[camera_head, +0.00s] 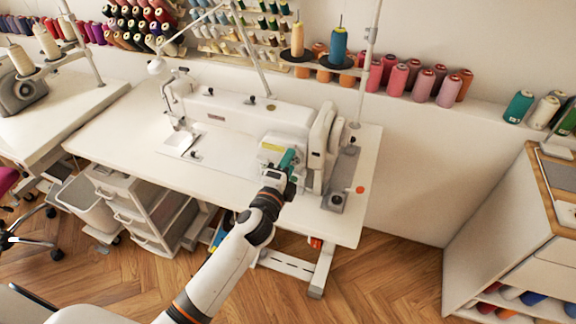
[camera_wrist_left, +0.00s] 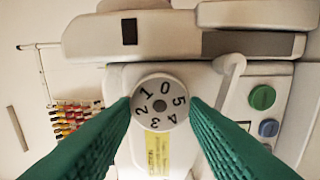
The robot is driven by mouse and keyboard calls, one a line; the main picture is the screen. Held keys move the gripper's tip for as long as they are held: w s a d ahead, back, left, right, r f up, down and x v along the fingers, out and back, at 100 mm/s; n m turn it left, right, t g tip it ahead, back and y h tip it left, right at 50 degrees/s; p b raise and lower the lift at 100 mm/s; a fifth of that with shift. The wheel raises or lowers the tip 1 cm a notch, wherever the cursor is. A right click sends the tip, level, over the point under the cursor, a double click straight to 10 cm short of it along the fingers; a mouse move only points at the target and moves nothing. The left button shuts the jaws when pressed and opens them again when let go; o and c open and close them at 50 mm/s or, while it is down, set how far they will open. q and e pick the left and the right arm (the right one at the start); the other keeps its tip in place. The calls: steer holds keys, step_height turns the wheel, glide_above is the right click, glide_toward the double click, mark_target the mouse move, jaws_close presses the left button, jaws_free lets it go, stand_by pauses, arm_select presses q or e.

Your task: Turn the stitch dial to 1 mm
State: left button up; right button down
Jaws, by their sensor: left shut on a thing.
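The white sewing machine (camera_head: 225,107) stands on its white table in the head view. Its stitch dial (camera_wrist_left: 160,103) shows in the left wrist view as a round white disc with the digits 0 to 5. The 0 is near the top of that picture, slightly right of centre, and the 1 is just left of it. My left gripper (camera_head: 288,160) is at the machine's front right side. In the wrist view its two green fingers (camera_wrist_left: 160,106) are shut on the dial's left and right sides. In the head view the gripper hides the dial. My right gripper is not in view.
A green knob (camera_wrist_left: 262,97) and a blue knob (camera_wrist_left: 268,128) are right of the dial. A yellow label (camera_wrist_left: 158,155) is below it. Thread cones (camera_head: 420,83) line the ledge behind. A white drawer unit (camera_head: 140,205) stands under the table (camera_head: 115,135).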

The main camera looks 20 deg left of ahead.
arm_select(q)
steer(key=shift+d+f+n+p, duration=0.1)
steer(key=shift+n+p, duration=0.15)
steer(key=shift+n, duration=2)
steer(key=shift+f+n+p, duration=0.1)
steer(key=shift+n+p, duration=0.1)
steer(key=shift+n, duration=2.05)
steer(key=o, duration=1)
steer(key=shift+c, duration=0.2)
steer(key=shift+s, duration=0.1)
steer(key=s+b, duration=0.1)
steer(key=s, duration=1.1)
steer(key=shift+a, duration=0.25)
steer(key=shift+w, duration=0.1)
